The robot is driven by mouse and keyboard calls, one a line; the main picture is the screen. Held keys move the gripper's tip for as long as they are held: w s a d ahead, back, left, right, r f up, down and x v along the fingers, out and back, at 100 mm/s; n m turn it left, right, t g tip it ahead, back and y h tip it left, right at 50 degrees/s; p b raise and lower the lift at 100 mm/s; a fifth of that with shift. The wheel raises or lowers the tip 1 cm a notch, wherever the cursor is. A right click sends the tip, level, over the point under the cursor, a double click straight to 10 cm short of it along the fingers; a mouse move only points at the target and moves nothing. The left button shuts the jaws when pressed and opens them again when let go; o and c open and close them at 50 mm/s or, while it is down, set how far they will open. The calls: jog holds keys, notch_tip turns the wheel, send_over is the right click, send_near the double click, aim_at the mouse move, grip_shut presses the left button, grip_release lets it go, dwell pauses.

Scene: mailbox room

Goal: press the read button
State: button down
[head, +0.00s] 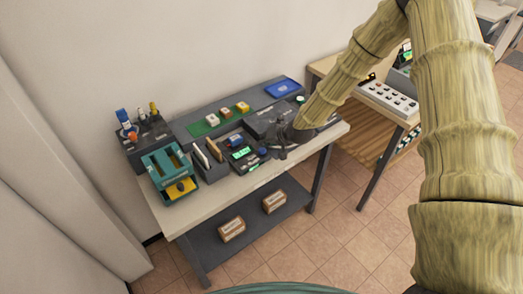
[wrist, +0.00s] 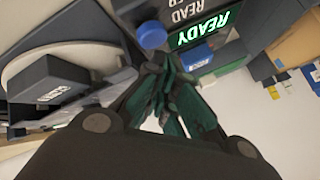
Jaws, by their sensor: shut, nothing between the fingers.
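A round blue button (wrist: 152,35) sits on a dark device in the wrist view, beside white lettering that includes READ and a lit green READY display (wrist: 207,28). In the head view the blue button (head: 263,153) is at the device's front, right of the green display (head: 240,153). My gripper (wrist: 168,82) is shut and empty, its fingertips close to the button in the picture. I cannot tell whether they touch it. In the head view my gripper (head: 282,153) is just right of the button, above the table (head: 263,178).
A blue block (wrist: 197,57) lies near the display. A pale round plate with a dark labelled block (wrist: 50,85) is at left in the wrist view. A teal holder (head: 170,172) and a tool rack (head: 143,133) stand at the table's left. A second table with a white button panel (head: 388,99) is at right.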

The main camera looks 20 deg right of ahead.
jog(key=shift+f, duration=0.1)
dwell(0.7)
jog(key=shift+f+b, duration=0.3)
jog(key=shift+b, duration=0.1)
jog(key=shift+f+b, duration=0.35)
jog(key=shift+f, duration=0.15)
dwell(0.9)
jog(key=shift+r, duration=0.1)
dwell(0.3)
jog(key=shift+r+p, duration=0.45)
jog(key=shift+r, duration=0.4)
jog(key=shift+r+p, duration=1.3)
jog(key=shift+r, duration=1.2)
jog(key=shift+f, duration=0.1)
